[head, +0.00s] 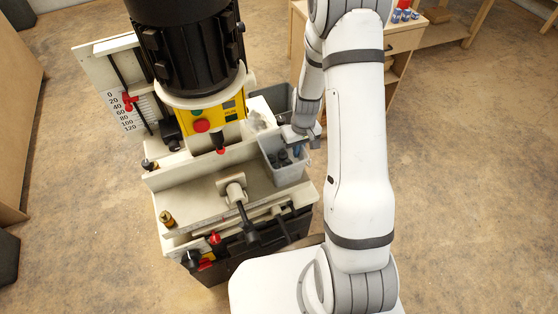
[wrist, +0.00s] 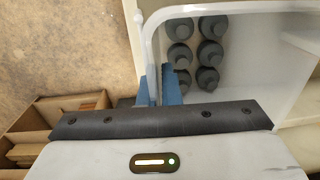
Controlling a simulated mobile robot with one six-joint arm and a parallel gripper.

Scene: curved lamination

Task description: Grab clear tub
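The clear tub (head: 292,176) stands at the right end of the machine's pale table in the head view. It is a pale, see-through bin with dark pieces in it. In the wrist view the tub (wrist: 240,55) fills the upper right, with several dark grey knobbed pieces (wrist: 209,53) in rows inside. My gripper (wrist: 161,84) has its blue fingers close together at the tub's left wall, one on each side of it. They look shut on that wall. In the head view my gripper (head: 300,138) is at the tub's back right rim, its fingertips partly hidden.
The machine with a black motor (head: 190,50) and yellow control box (head: 215,118) stands left of the tub. Another grey bin (head: 272,98) is just behind it. A wooden cabinet (head: 405,42) stands beyond. A brown open box (wrist: 55,120) shows lower left in the wrist view.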

